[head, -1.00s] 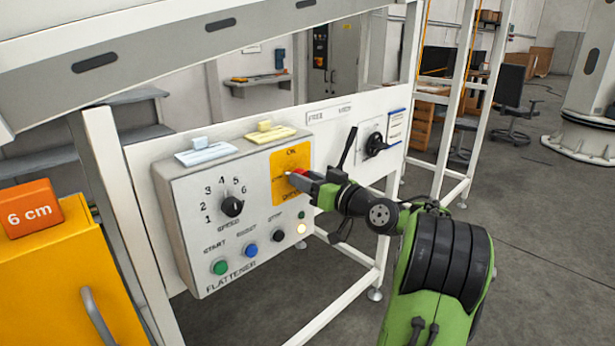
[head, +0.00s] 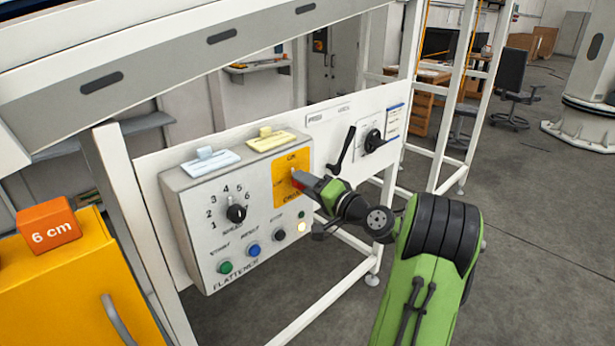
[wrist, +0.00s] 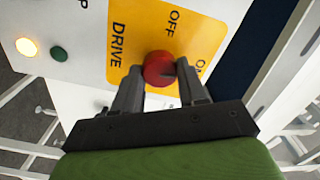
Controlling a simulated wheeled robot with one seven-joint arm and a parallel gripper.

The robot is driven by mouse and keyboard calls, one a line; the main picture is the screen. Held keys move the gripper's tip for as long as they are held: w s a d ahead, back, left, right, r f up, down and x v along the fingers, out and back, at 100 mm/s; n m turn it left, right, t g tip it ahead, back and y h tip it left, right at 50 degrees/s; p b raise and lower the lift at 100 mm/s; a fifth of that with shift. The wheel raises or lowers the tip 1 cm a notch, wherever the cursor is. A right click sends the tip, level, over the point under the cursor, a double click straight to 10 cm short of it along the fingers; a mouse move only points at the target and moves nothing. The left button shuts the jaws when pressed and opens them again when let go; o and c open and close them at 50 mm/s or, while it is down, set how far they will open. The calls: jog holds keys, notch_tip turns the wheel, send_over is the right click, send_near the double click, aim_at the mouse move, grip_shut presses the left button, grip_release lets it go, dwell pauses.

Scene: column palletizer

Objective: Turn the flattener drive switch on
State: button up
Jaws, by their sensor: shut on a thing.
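The drive switch is a round red knob (wrist: 159,68) on a yellow plate (wrist: 128,30) lettered DRIVE, OFF and ON. My gripper (wrist: 161,72) is shut on this red knob, with one finger on each side of it in the wrist view. In the head view my gripper (head: 303,182) reaches the yellow plate (head: 282,168) from the lower right and partly covers its lettering. The plate sits at the right side of the grey flattener control box (head: 200,262). My fingers hide part of the knob, and I cannot tell its exact setting.
The box also carries a speed dial (head: 236,213), several buttons and a lit lamp (head: 301,227). A black lever (head: 341,150) and a black rotary handle (head: 373,140) are close on the right. An orange 6 cm block (head: 48,225) rests on a yellow cabinet (head: 60,285).

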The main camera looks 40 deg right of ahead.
jog(key=shift+m+p, duration=0.9)
jog(key=shift+m, duration=0.4)
jog(key=shift+f, duration=0.1)
jog(key=o, duration=1.1)
jog(key=shift+c, duration=0.2)
jog(key=s, duration=1.5)
jog(key=shift+s+d, duration=0.2)
jog(key=shift+s, duration=0.2)
